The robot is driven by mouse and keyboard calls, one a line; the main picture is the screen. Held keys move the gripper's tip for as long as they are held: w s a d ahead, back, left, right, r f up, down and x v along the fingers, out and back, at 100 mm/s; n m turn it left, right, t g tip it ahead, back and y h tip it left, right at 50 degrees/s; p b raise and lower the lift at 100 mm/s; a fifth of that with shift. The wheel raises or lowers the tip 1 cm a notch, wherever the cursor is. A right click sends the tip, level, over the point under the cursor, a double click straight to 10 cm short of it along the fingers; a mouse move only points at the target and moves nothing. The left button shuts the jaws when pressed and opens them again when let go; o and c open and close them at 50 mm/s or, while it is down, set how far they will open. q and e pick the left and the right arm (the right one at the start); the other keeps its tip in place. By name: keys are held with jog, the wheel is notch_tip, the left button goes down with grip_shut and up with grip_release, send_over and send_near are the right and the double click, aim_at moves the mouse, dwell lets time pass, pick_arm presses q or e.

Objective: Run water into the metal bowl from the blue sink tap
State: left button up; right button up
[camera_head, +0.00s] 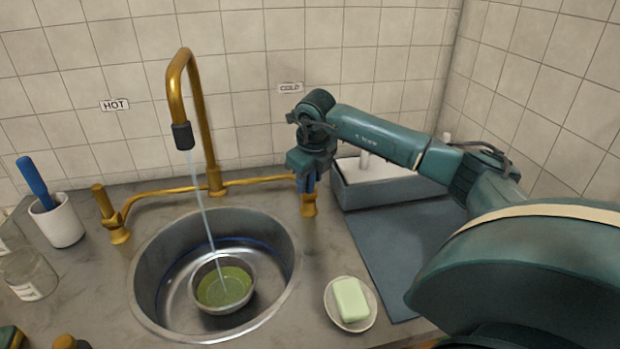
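The metal bowl (248,297) stands in the round steel sink (282,226) and holds greenish liquid. A thin stream of water (205,222) falls from the brass spout (182,136) into the bowl. My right gripper (307,178) points down at the blue tap handle (300,184), right of the sink under the COLD label (291,87). The blue handle shows at the fingertips, on a brass base (309,205). I cannot tell whether the fingers are closed on it. My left gripper is out of view.
A brass tap (115,222) stands left, below the HOT label (115,105). A white cup (59,222) with a blue-handled tool and a glass jar (30,276) are at left. Soap (351,299) on a dish, a grey mat (385,245) and a grey box (378,190) are at right.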

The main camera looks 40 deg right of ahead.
jog(key=shift+o, duration=0.3)
jog(key=shift+r, duration=0.1)
jog(key=v, duration=1.3)
jog(key=shift+b, duration=0.35)
